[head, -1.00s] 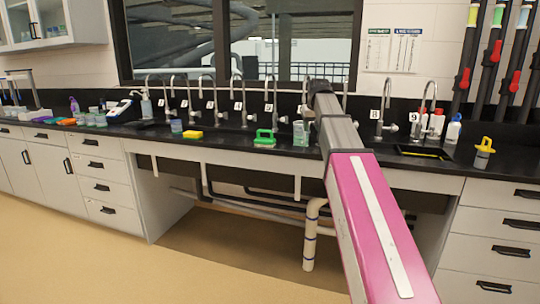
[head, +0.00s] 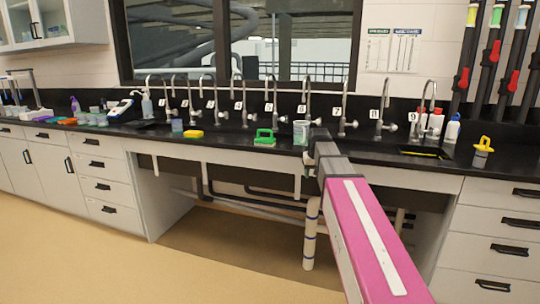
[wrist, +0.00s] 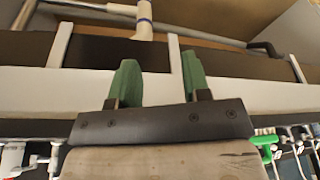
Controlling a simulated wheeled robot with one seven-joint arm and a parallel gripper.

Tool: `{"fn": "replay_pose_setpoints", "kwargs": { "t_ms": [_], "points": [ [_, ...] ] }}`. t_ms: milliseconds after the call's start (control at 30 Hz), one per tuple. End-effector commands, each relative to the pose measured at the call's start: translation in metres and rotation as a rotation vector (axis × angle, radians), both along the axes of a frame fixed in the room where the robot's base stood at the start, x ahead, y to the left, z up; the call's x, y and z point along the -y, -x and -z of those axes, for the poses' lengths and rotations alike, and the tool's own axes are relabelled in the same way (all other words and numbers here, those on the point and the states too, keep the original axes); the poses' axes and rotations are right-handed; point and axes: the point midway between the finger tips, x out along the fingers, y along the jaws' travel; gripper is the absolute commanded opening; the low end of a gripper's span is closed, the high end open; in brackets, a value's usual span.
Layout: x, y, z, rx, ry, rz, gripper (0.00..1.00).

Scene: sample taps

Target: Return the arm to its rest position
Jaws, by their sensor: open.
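My gripper (wrist: 158,82) shows in the wrist view with its two green fingers spread apart and nothing between them. Beyond the fingers are the pale front of the counter and the pipes under it. In the head view my pink and grey arm reaches forward from the lower right, its far end low by the counter's front edge. I cannot make out the fingers clearly there. A clear beaker (head: 301,132) stands on the counter just left of and behind the arm's far end, apart from the gripper.
Numbered taps (head: 270,102) line the back of the black counter (head: 225,142). A green-handled item (head: 264,137), a yellow sponge (head: 193,134) and a yellow-topped container (head: 482,152) stand along it. A white pipe (head: 311,235) hangs below. The floor (head: 90,260) at front left is clear.

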Motion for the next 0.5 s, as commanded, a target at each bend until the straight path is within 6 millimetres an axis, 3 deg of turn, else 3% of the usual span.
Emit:
{"fn": "replay_pose_setpoints", "kwargs": {
  "t_ms": [33, 100, 500],
  "points": [
    [0.001, 0.015, 0.023, -0.017, 0.0, 0.005, 0.43],
    [0.001, 0.028, 0.049, -0.037, 0.001, 0.012, 0.43],
    [0.006, 0.121, 0.18, -0.148, 0.009, 0.051, 0.43]
  ]
}}
